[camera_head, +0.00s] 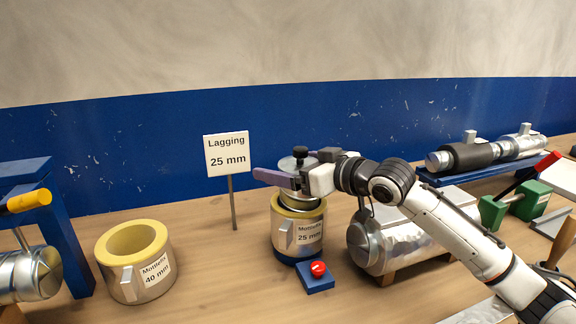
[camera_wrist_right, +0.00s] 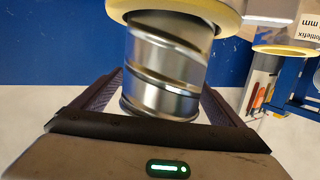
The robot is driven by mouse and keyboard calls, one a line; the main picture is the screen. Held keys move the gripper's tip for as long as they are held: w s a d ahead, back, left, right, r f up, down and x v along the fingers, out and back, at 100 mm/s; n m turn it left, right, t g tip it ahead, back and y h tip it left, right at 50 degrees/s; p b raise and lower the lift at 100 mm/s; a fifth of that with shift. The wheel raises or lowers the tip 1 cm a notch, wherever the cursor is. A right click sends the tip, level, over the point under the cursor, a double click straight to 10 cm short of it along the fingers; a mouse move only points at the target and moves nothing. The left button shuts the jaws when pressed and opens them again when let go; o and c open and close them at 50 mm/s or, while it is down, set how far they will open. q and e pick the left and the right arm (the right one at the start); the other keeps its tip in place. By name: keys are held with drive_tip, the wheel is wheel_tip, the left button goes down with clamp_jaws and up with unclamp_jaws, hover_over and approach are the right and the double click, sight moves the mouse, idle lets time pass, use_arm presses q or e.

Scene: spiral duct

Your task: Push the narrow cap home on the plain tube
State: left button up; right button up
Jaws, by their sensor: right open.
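A silver sleeve with a yellow rim, labelled 25 mm (camera_head: 300,232), stands upright on a blue base on the bench. It looks like the narrow cap, but I cannot be sure. A ribbed silver tube (camera_wrist_right: 160,72) rises out of its yellow ring in the right wrist view, which shows it upside down. A black knob on a silver disc (camera_head: 299,156) tops this stack in the head view. My right gripper (camera_head: 282,173) is open, its fingers on either side of the tube above the sleeve. I cannot tell whether they touch it. My left gripper is out of view.
A wider 40 mm sleeve (camera_head: 133,262) stands to the left. A red button on a blue box (camera_head: 319,283) is in front. A foil-wrapped cylinder (camera_head: 385,243), green clamps (camera_head: 494,212) and a blue rack (camera_head: 470,178) are right. A sign (camera_head: 227,153) stands behind.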

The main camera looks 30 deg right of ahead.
drive_tip(key=shift+s, duration=0.1)
drive_tip(key=b+v, duration=0.2)
drive_tip(key=v, duration=0.8)
drive_tip(key=shift+b, duration=0.35)
drive_tip(key=shift+s, duration=0.1)
idle(0.4)
